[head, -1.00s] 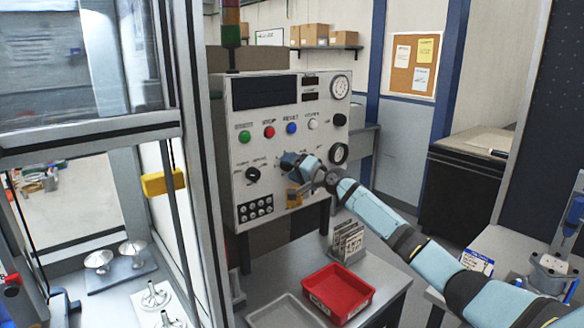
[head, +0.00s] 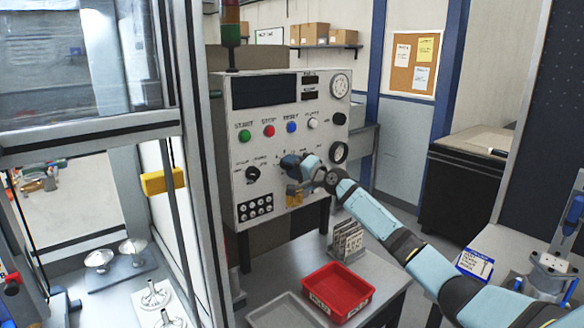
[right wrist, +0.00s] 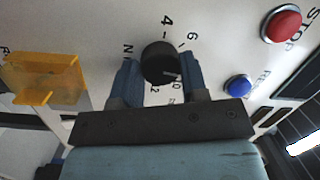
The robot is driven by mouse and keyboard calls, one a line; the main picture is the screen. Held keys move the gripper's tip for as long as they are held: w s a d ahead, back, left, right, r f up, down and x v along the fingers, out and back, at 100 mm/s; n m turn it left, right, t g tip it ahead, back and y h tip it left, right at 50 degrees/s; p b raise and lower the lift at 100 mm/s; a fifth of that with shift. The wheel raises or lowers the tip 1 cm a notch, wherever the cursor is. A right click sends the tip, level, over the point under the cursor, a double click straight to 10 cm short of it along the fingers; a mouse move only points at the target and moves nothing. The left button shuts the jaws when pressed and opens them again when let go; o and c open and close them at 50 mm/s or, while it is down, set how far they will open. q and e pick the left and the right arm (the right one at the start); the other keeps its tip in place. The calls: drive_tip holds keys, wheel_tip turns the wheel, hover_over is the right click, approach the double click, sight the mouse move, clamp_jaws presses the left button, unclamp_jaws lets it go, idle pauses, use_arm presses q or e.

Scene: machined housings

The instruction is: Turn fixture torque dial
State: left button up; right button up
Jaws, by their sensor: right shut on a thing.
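The torque dial is a black round knob (right wrist: 158,60) with printed numbers around it on the white control panel, seen in the right wrist view. My right gripper (right wrist: 160,76) has its two blue fingers on either side of the knob and is shut on it. In the head view my right gripper (head: 289,163) is at the middle of the panel (head: 247,210) and covers the dial. The dial's exact setting is hard to read. My left gripper is not in view.
A red tray (head: 338,292) and a card rack (head: 347,242) stand on the table below.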

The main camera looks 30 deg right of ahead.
drive_tip(key=shift+a+f+m+t+h+p, duration=0.1)
drive_tip(key=shift+m+t+h+p, duration=0.7)
drive_tip(key=shift+m, duration=2.35)
drive_tip(key=shift+a+r+m+h+p, duration=0.1)
drive_tip(key=shift+m+h+p, duration=0.25)
drive_tip(key=shift+m+p, duration=1.85)
drive_tip(key=shift+f+m+t+h+p, duration=0.1)
drive_tip(key=shift+m+t+h, duration=0.4)
drive_tip(key=shift+m, duration=3.55)
drive_tip(key=o, duration=0.9)
drive_tip(key=shift+s, duration=0.1)
